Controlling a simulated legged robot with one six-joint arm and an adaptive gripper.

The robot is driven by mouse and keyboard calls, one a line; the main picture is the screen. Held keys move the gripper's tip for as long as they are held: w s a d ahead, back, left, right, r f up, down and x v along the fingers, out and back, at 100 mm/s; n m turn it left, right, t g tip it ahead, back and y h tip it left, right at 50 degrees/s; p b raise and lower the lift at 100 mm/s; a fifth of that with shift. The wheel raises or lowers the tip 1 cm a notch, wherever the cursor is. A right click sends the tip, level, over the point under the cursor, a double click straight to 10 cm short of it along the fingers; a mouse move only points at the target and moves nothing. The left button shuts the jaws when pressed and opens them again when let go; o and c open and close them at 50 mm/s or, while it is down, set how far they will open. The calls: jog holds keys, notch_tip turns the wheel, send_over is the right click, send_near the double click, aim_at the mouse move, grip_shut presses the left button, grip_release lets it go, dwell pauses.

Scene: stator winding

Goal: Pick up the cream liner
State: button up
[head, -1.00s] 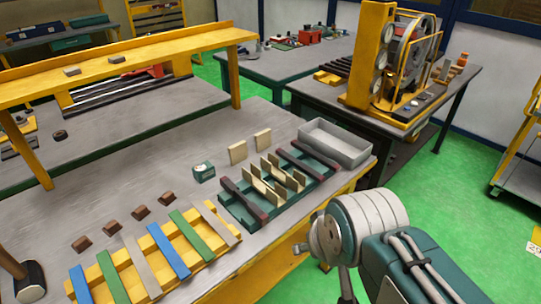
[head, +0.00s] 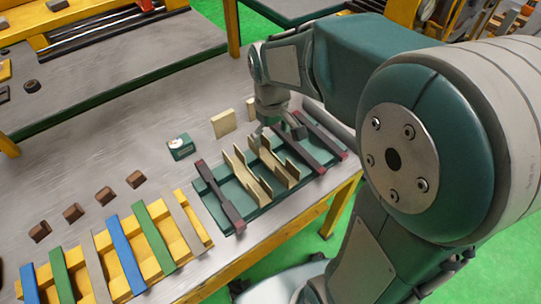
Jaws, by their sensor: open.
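Two cream channel-shaped pieces, one to the left (head: 245,178) and one to the right (head: 273,162), sit across the green tray (head: 222,172) on the bench. Which of these is the cream liner I cannot tell. My gripper (head: 275,126) is open and points down near the tray's far edge, behind the right channel piece. Its fingers are small and partly hidden, and I see nothing held.
Dark bars, one on the left (head: 218,195) and others on the right (head: 322,135), flank the channel pieces. Several brown blocks (head: 73,212) and a yellow rack of coloured strips (head: 185,228) lie left.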

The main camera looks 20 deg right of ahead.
send_over(273, 163)
jog(key=f, duration=0.4)
jog(key=shift+s+a+f, duration=0.1)
jog(key=shift+s+a, duration=0.1)
jog(key=shift+s, duration=0.1)
jog(key=shift+d+f, duration=0.25)
jog(key=shift+f, duration=0.35)
jog(key=f, duration=0.3)
jog(key=shift+w+f, duration=0.25)
jog(key=shift+f, duration=0.1)
jog(key=shift+a+f, duration=0.25)
jog(key=shift+f, duration=0.2)
jog(key=shift+d, duration=0.15)
jog(key=c, duration=0.9)
